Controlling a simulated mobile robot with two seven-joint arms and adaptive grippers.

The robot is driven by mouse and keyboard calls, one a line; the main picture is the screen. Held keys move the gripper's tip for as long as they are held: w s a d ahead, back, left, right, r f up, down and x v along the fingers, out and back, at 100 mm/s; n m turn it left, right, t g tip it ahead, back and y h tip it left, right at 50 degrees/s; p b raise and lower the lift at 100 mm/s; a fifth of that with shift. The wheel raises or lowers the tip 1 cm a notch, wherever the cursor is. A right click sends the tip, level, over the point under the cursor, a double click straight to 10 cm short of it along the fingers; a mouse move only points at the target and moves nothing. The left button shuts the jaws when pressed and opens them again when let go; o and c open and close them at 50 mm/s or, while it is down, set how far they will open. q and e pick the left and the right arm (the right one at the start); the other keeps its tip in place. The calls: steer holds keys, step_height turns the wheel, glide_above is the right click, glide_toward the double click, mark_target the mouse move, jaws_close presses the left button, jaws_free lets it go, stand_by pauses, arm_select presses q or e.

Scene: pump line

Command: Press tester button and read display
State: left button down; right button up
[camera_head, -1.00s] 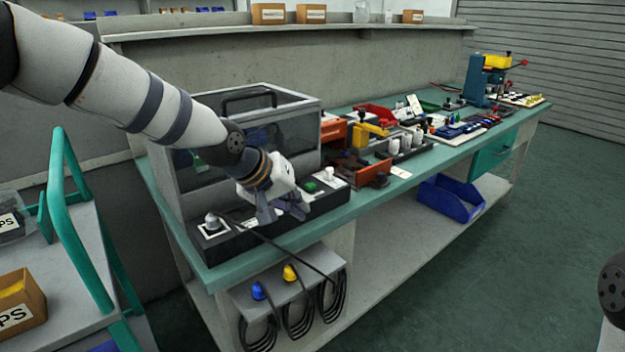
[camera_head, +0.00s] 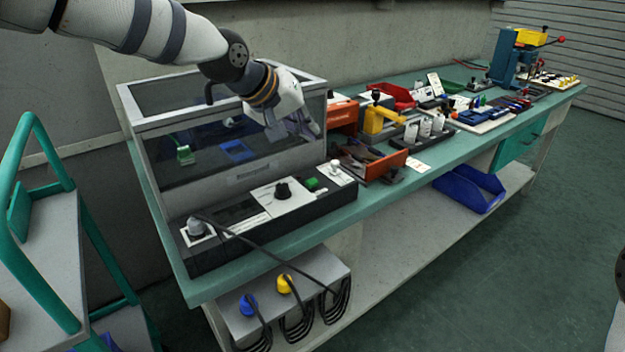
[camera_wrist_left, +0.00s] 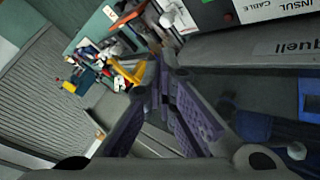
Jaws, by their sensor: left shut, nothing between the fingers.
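The tester is a grey box with a clear window (camera_head: 185,175) at the near left end of the bench. No readable display reading shows. My left gripper (camera_head: 295,136) is shut and empty, in front of the box's upper right part, above the panel and apart from the button. My right gripper is out of view.
A black cable droops from the plug across the panel. Yellow and blue plugs (camera_head: 284,284) sit on a box under the bench. A green-railed cart (camera_head: 60,240) is at left.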

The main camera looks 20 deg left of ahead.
arm_select(q)
glide_above(308, 179)
step_height(308, 179, down, 6)
steer(key=shift+r+b, duration=0.1)
steer(key=shift+b, duration=0.35)
steer(key=shift+f, duration=0.8)
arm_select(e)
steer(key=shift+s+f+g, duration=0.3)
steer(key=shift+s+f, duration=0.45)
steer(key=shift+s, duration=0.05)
arm_select(q)
steer(key=shift+f, duration=0.15)
steer(key=shift+f, duration=0.3)
steer(key=shift+f, duration=0.5)
stand_by(0.3)
steer(key=shift+r, duration=0.9)
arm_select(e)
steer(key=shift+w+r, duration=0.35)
